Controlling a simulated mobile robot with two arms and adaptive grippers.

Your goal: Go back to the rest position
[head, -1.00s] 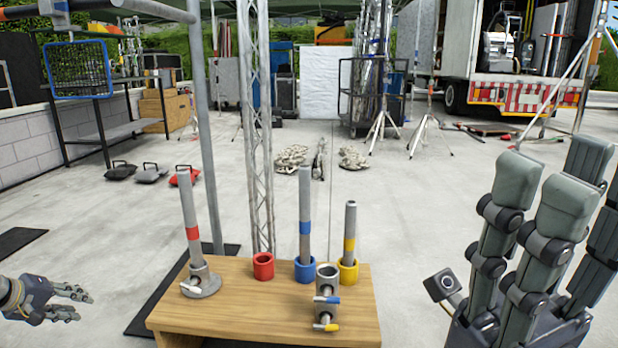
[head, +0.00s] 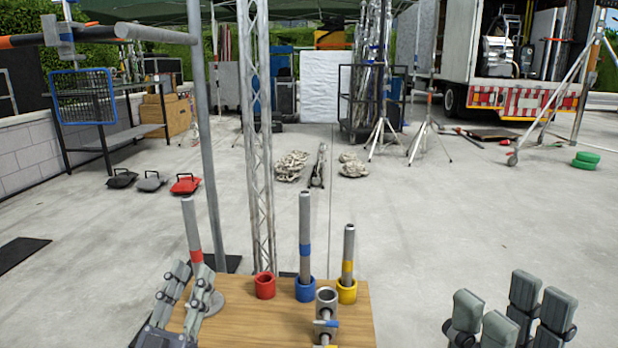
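My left gripper (head: 192,272) is at the wooden table's left front, fingers pointing up and apart, with nothing seen between them. It partly hides the red-banded pipe (head: 190,225) and its round metal base. My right gripper (head: 512,305) is at the lower right, apart from the table, fingers spread, open and empty. On the table (head: 262,322), a blue-banded pipe (head: 305,225) stands upright in a blue ring (head: 305,291), and a yellow-banded pipe (head: 348,245) in a yellow ring (head: 347,293). The red ring (head: 265,287) is empty. A metal pipe coupler (head: 326,312) stands in front.
A vertical grey pole (head: 207,150) and a lattice truss (head: 257,130) rise close behind the table. Flat weights (head: 186,184) lie on the ground at left. Tripods and a truck (head: 520,85) stand farther back.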

